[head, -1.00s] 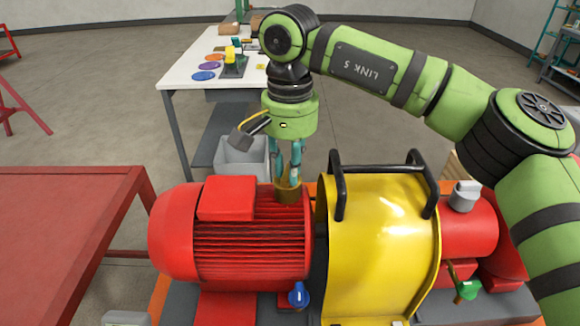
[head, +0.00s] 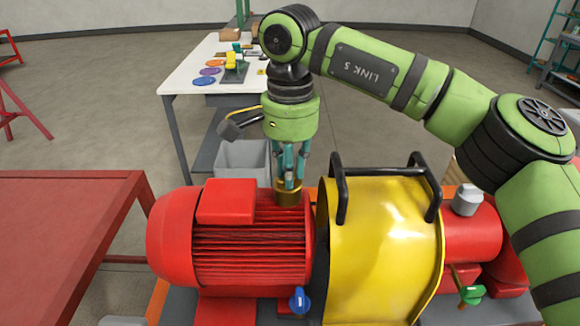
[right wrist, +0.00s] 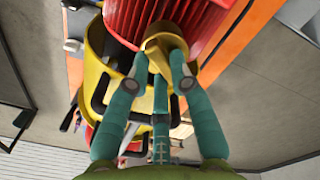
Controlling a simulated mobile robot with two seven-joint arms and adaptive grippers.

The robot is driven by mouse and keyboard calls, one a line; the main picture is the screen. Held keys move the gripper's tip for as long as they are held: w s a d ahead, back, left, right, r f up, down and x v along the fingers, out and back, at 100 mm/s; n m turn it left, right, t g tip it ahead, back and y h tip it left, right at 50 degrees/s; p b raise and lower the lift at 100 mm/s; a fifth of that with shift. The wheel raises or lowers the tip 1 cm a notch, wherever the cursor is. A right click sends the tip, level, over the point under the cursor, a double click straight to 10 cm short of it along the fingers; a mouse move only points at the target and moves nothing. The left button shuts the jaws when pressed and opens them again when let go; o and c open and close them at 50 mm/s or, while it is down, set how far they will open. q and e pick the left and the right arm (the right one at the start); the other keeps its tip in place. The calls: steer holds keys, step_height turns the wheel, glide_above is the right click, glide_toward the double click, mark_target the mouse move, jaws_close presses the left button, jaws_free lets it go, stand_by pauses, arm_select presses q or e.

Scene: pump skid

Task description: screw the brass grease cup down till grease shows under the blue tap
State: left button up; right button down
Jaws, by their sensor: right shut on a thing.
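The brass grease cup (head: 288,197) stands upright on top of the red motor (head: 250,253), near its right end. My right gripper (head: 289,181) comes down on it from above, its teal fingers shut around its upper part. The right wrist view shows the brass cup (right wrist: 166,42) between the fingertips of the right gripper (right wrist: 160,78). The blue tap (head: 299,299) is low at the front of the motor, by the bottom edge of the head view. I cannot make out any grease beneath it. My left gripper is not in view.
A yellow guard (head: 385,255) with black handles (head: 340,190) stands close right of the cup. Further right are a grey cap (head: 465,200) and a green tap (head: 472,293). A grey bin (head: 242,160) and white table (head: 190,75) are behind. A red table (head: 60,230) is left.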

steer(key=c, duration=1.1)
jaws_free()
steer(key=shift+r, duration=0.15)
step_height(320, 180, up, 12)
